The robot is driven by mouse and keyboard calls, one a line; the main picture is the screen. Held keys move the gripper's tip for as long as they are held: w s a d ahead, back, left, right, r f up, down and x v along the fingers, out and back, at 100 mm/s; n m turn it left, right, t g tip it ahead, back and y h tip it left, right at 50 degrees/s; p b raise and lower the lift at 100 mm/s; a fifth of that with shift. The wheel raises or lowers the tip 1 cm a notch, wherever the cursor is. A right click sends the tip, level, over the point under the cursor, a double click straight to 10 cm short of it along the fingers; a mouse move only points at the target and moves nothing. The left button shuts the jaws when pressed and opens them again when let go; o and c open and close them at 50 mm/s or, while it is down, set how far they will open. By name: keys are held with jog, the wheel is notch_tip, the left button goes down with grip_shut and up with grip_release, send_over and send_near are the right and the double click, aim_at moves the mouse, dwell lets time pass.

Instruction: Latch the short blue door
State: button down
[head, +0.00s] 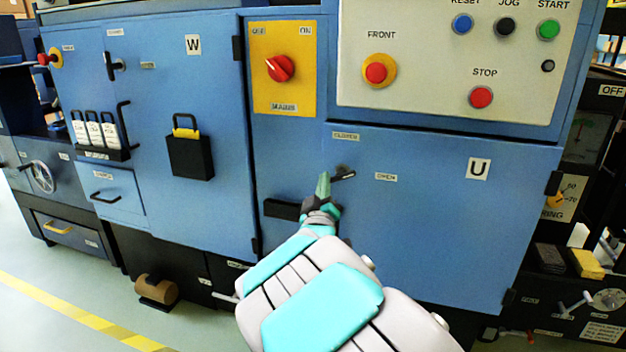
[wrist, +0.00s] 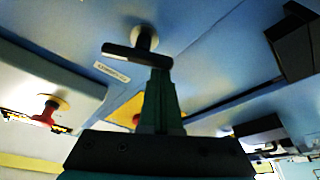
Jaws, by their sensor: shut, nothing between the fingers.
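The short blue door marked U (head: 440,230) sits below the control panel and looks about flush with the cabinet front. Its black latch handle (head: 344,175) is near the upper left of the door. The lever lies roughly level, pointing right toward the OPEN label (head: 385,177); the CLOSED label (head: 345,136) is above it. My gripper (head: 323,182) is shut and empty, just left of the lever in the head view. In the wrist view, my fingertips (wrist: 160,74) overlap one end of the handle bar (wrist: 125,51); whether they touch cannot be told.
Above are the yellow mains switch plate (head: 283,95) and the grey button panel (head: 430,90). A black pull (head: 281,209) juts out left below my gripper.

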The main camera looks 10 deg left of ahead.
jog(key=n+b, duration=0.1)
jog(key=n, duration=0.1)
jog(key=f+n+g+y+b, duration=0.1)
jog(key=n, duration=0.2)
jog(key=f+n+g+y+b, duration=0.1)
jog(key=n, duration=0.1)
jog(key=shift+d+n, duration=0.4)
jog(key=shift+d+f+b, duration=0.2)
jog(key=shift+d+b, duration=0.15)
jog(key=shift+b, duration=1.3)
